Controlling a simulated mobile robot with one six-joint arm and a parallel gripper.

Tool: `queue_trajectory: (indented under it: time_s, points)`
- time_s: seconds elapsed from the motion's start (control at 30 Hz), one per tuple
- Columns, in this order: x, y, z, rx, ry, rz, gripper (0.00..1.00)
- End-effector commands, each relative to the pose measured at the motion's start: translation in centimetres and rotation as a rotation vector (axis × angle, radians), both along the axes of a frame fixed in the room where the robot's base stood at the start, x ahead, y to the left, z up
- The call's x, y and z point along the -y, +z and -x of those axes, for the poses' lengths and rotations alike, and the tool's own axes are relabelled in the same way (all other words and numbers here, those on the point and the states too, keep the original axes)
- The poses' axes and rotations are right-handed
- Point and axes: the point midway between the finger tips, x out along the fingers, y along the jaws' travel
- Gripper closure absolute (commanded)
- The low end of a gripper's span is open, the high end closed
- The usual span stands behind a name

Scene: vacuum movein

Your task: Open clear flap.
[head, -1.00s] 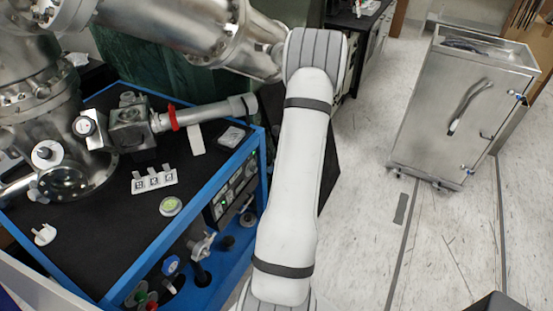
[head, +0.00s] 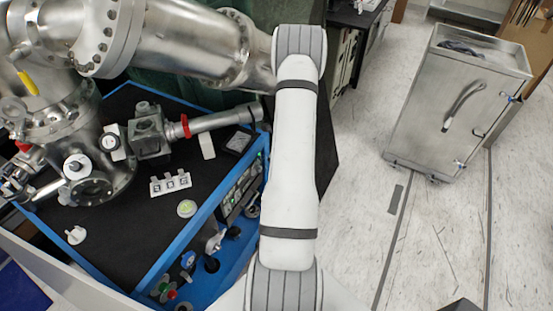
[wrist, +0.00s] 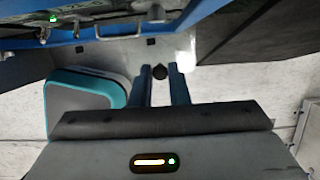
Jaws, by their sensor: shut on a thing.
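My gripper (wrist: 163,74) shows in the wrist view with two dark blue fingers pointing away from the camera. A small dark round knob (wrist: 160,72) sits between the fingertips, and the fingers are shut on it. I cannot tell what the knob is fixed to. I cannot make out the clear flap for certain in either view. In the head view my white arm reaches down the middle of the picture, and the gripper itself is hidden.
A blue-framed bench (head: 150,275) with a black top carries steel vacuum parts (head: 150,135) left of my arm. Instrument panels (head: 240,190) face the arm. A steel cart (head: 425,110) stands at the right. The pale floor (head: 350,230) between is clear.

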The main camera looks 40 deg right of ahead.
Motion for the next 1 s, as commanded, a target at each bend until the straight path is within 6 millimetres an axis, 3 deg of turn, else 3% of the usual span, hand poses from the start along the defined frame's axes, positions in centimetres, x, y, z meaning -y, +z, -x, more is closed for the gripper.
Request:
queue_trajectory:
  time_s: [0.37, 0.4, 0.67, 1.0]
  points:
    - [-0.2, -0.2, -0.1, -0.006, 0.006, 0.002, 1.00]
    - [-0.3, -0.2, -0.1, -0.006, 0.006, 0.002, 0.84]
    - [-0.3, -0.1, -0.2, -0.005, 0.007, 0.002, 0.63]
    - [-0.1, 0.8, 0.0, -0.002, 0.006, 0.004, 0.63]
